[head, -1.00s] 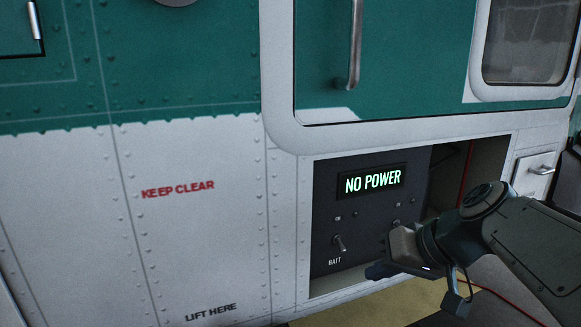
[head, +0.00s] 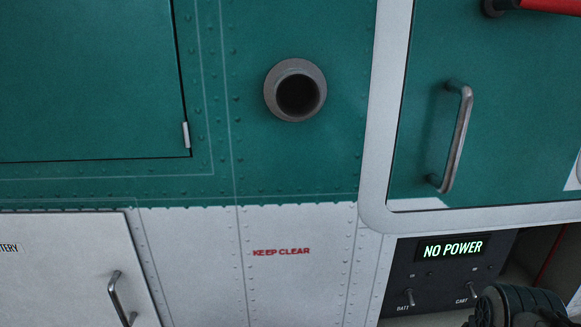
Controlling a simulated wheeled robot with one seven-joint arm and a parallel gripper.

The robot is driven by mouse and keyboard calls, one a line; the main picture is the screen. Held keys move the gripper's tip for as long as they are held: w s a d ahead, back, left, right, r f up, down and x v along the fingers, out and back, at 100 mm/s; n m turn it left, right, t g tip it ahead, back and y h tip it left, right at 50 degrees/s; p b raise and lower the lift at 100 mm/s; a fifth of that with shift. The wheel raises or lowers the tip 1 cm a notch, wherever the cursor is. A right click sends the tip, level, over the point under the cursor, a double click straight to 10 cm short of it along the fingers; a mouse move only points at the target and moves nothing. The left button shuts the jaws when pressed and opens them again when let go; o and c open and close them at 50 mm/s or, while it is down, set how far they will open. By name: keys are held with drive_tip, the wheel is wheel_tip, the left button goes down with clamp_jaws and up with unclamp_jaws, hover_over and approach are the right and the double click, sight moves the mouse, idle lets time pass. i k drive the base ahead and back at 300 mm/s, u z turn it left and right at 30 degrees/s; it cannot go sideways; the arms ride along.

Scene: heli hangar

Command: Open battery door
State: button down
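The battery door (head: 60,275) is a white panel at the lower left, partly cut off by the frame. Only the letters "TERY" of its label show at the left edge. It looks shut. Its bent metal handle (head: 119,298) is near its right side. My arm's end (head: 520,305) shows only in part at the bottom right, in front of the switch panel and well to the right of the battery door. Its fingertips are not clearly visible.
A dark switch panel (head: 400,285) reads "NO POWER" above two toggles. A round pipe opening (head: 297,92) sticks out of the green wall. A green door with a bar handle (head: 456,135) is at the right. The riveted white wall marked "KEEP CLEAR" (head: 281,252) is flat.

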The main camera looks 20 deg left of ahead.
sight(57, 269)
drive_tip(key=u, duration=2.9)
drive_tip(key=k, duration=0.95)
drive_tip(key=u, duration=0.4)
drive_tip(key=i, duration=1.25)
drive_tip(key=z, duration=0.95)
